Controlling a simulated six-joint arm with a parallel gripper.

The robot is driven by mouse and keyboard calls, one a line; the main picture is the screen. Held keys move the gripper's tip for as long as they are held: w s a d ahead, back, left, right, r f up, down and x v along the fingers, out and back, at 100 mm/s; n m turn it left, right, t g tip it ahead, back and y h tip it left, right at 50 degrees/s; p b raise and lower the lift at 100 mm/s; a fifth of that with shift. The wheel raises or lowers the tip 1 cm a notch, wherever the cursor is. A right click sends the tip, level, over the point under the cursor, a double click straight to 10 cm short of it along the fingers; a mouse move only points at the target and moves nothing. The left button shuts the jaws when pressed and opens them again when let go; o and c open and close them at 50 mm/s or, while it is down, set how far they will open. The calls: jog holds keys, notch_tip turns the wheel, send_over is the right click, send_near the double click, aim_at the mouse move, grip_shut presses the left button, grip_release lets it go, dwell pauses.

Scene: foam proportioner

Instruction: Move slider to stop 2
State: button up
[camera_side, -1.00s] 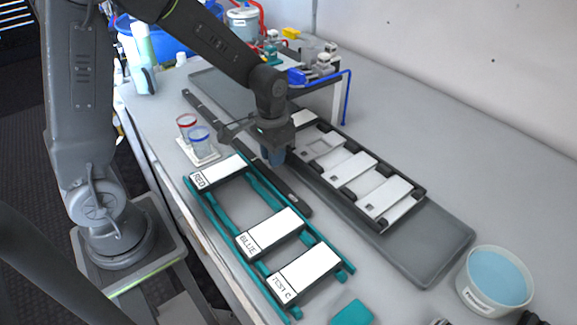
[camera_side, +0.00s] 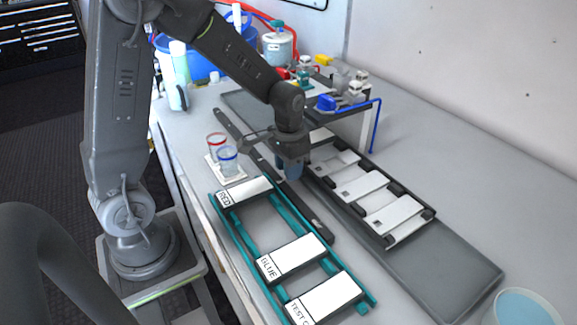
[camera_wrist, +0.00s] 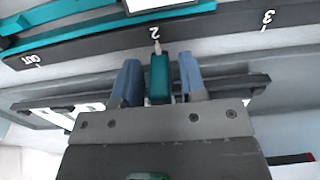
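The teal slider (camera_wrist: 159,80) shows in the wrist view, with its thin pale pointer at the "2" mark on the dark rail (camera_wrist: 95,45). "OUT" is to the left on the rail and "3" to the right. The two blue fingers of my gripper (camera_wrist: 159,82) stand on either side of the slider. A narrow gap shows on each side, so the fingers look open around it without gripping. In the side view, my gripper (camera_side: 290,170) is low beside the long dark rail (camera_side: 235,130). The slider is hidden there behind my gripper.
A teal rack (camera_side: 240,243) with white labelled cards lies left of the rail. A dark tray (camera_side: 455,265) with a frame of white plates (camera_side: 358,185) lies right. A shelf (camera_side: 350,110) with small fittings stands behind.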

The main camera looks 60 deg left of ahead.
jog(key=shift+o, duration=0.4)
jog(key=shift+r, duration=0.1)
jog(key=shift+r, duration=0.3)
notch_tip(320, 180, up, 13)
jog(key=shift+s+r, duration=0.1)
jog(key=s+d+r+t, duration=0.2)
jog(key=s+d+t, duration=0.3)
jog(key=s, duration=0.9)
jog(key=shift+d+t, duration=0.3)
jog(key=shift+d, duration=0.9)
